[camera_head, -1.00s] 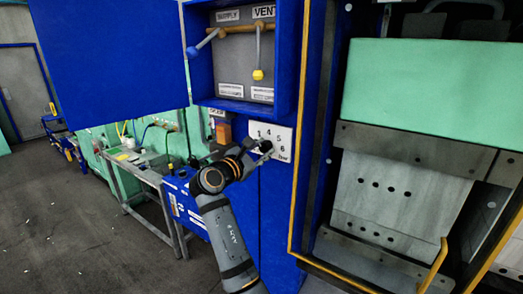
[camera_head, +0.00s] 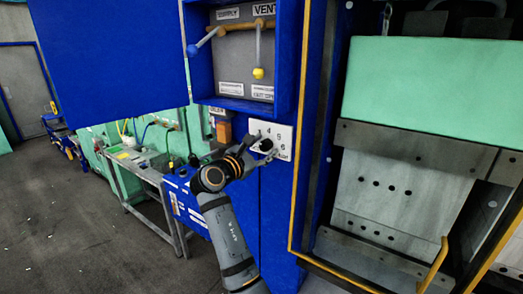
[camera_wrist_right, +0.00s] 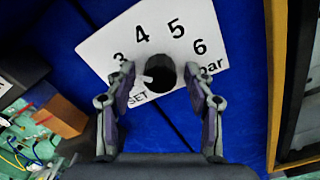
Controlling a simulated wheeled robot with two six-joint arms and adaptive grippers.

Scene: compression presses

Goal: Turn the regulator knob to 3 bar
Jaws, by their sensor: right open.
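The regulator knob (camera_wrist_right: 160,72) is a dark round knob on a white dial plate (camera_wrist_right: 120,42) marked 3, 4, 5, 6 and bar. In the right wrist view a pale pointer mark on it faces left, toward the lower left of the plate. The dial plate also shows in the head view (camera_head: 286,131), on the blue cabinet. My right gripper (camera_wrist_right: 167,85) is open, with one finger on each side of the knob and gaps visible. In the head view my right gripper (camera_head: 262,150) is in front of the plate and hides part of it. My left gripper is not in view.
Above the plate an open blue box (camera_head: 235,106) holds levers with blue and yellow ends. Its blue door (camera_head: 110,60) stands open to the left. An orange block (camera_head: 224,132) sits left of the plate. A press with a yellow handle (camera_head: 436,262) stands at the right.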

